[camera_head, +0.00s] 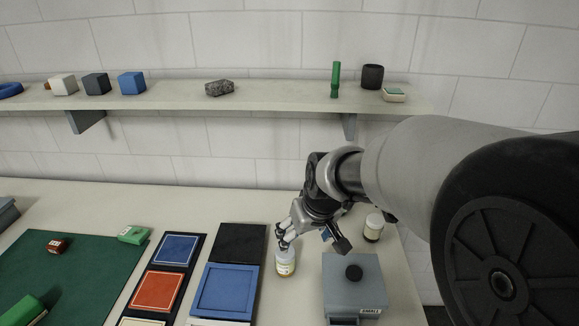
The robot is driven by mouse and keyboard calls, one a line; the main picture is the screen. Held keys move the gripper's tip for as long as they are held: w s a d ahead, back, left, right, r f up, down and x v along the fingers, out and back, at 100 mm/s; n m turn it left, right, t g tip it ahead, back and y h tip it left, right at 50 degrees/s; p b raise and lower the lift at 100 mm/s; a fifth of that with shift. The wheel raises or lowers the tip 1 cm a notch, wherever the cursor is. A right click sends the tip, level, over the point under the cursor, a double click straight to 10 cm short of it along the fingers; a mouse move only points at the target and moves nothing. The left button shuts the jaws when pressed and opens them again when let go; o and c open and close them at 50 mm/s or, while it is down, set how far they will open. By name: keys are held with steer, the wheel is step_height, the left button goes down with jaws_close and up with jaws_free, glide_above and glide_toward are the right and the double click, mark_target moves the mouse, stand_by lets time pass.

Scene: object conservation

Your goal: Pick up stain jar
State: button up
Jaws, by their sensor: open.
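A small jar (286,265) with a pale label and amber lower part stands on the bench, right of the blue tray. A second small jar (374,228), with a white lid and dark contents, stands farther right behind the grey box. I cannot read either label, so I cannot tell which is the stain jar. My gripper (284,239) is open, with its fingers at the top of the nearer jar and partly hiding its lid. I cannot tell whether the fingers touch it.
A grey box (353,292) with a black knob stands close right of the nearer jar. A blue tray (231,289) and a panel of coloured squares (158,290) lie left. A green mat (75,270) is farther left. A shelf (270,102) with small objects runs above the bench.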

mark_target(283, 256)
steer(key=shift+n, duration=0.3)
steer(key=b+x, duration=0.1)
steer(key=x, duration=0.4)
steer(key=w+a+b+x, duration=0.1)
steer(key=x, duration=0.5)
steer(key=a+r+b+x, duration=0.1)
steer(key=x, duration=0.4)
steer(key=shift+w+a+f, duration=0.15)
steer(key=shift+w+f, duration=0.1)
steer(key=shift+w, duration=0.05)
steer(key=shift+s+b+x, duration=0.15)
steer(key=shift+b+x, duration=0.4)
steer(key=shift+x, duration=0.85)
steer(key=shift+s+b+x, duration=0.15)
steer(key=shift+b+x, duration=0.35)
steer(key=shift+x, duration=0.85)
steer(key=shift+c, duration=0.6)
steer(key=c, duration=1.2)
